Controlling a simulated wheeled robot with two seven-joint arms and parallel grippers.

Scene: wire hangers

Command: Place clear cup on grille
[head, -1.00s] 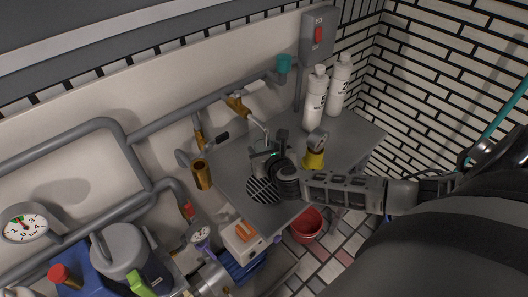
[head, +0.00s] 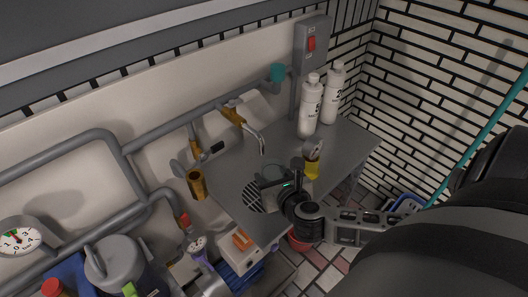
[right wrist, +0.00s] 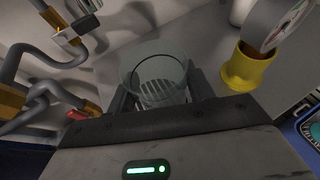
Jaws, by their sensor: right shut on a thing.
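The clear cup (right wrist: 158,62) stands between the two fingers of my right gripper (right wrist: 160,92), which is shut on it. Its open rim faces the wrist camera, and light and dark slats show through its bottom. In the head view the right gripper (head: 276,181) is beside the round black slatted grille (head: 253,197), at its right edge. The cup is faint there and partly hidden by the fingers. I cannot tell whether the cup touches the grille or is just above it. My left gripper is not in view.
A yellow cup-like holder (head: 312,169) with a grey gauge stands right of the gripper. A brass tap (head: 236,116) with a curved spout is behind. Two white bottles (head: 308,108) stand at the back. A brass cylinder (head: 196,184) is left of the grille. The grey worktop (head: 350,140) is clear at right.

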